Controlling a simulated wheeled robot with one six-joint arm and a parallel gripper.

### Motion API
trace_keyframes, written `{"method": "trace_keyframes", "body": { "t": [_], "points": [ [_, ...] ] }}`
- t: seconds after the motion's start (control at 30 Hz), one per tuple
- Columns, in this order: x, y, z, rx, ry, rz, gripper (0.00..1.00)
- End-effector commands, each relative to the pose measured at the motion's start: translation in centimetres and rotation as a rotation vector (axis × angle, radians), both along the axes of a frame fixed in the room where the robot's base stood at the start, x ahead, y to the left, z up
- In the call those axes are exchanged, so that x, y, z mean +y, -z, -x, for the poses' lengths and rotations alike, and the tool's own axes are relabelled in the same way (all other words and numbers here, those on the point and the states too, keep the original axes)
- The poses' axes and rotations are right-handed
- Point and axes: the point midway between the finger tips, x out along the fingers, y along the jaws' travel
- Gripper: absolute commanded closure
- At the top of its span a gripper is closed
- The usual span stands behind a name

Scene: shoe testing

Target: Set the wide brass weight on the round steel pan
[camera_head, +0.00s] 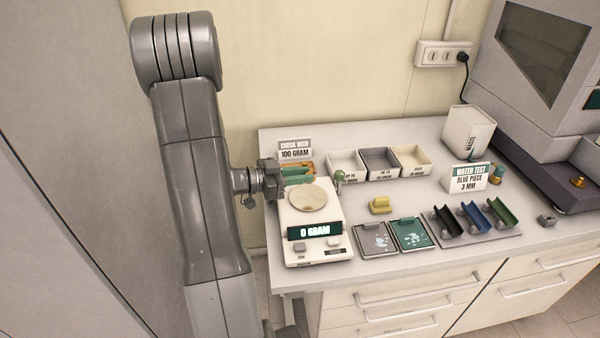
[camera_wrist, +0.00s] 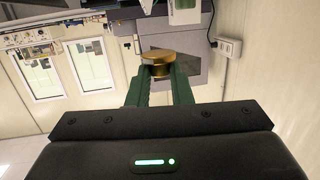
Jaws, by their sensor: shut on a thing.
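The round steel pan (camera_head: 307,197) sits bare on top of the white scale, whose display (camera_head: 310,231) reads 0 GRAM. My gripper (camera_head: 306,177) reaches in from the left, its green fingers level, just behind the pan in the picture. In the wrist view my gripper (camera_wrist: 158,84) is shut on a wide brass weight (camera_wrist: 157,57), held at the fingertips. The weight is hard to make out in the head view. The exact height of the fingers above the pan cannot be told.
A small green-topped object (camera_head: 340,177) stands right of the pan. Behind are a "100 gram" sign (camera_head: 295,149) and three open trays (camera_head: 380,160).

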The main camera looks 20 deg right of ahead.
Motion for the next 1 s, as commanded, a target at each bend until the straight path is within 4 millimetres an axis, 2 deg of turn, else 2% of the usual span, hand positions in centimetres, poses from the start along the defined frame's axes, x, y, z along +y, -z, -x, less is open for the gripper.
{"method": "trace_keyframes", "body": {
  "t": [0.1, 0.33, 1.0],
  "points": [
    [0.0, 1.6, 0.0, 0.000, 0.000, 0.000, 1.00],
    [0.0, 3.4, 0.0, 0.001, -0.001, 0.000, 1.00],
    [0.0, 3.7, 0.0, -0.001, 0.000, 0.000, 1.00]
  ]
}}
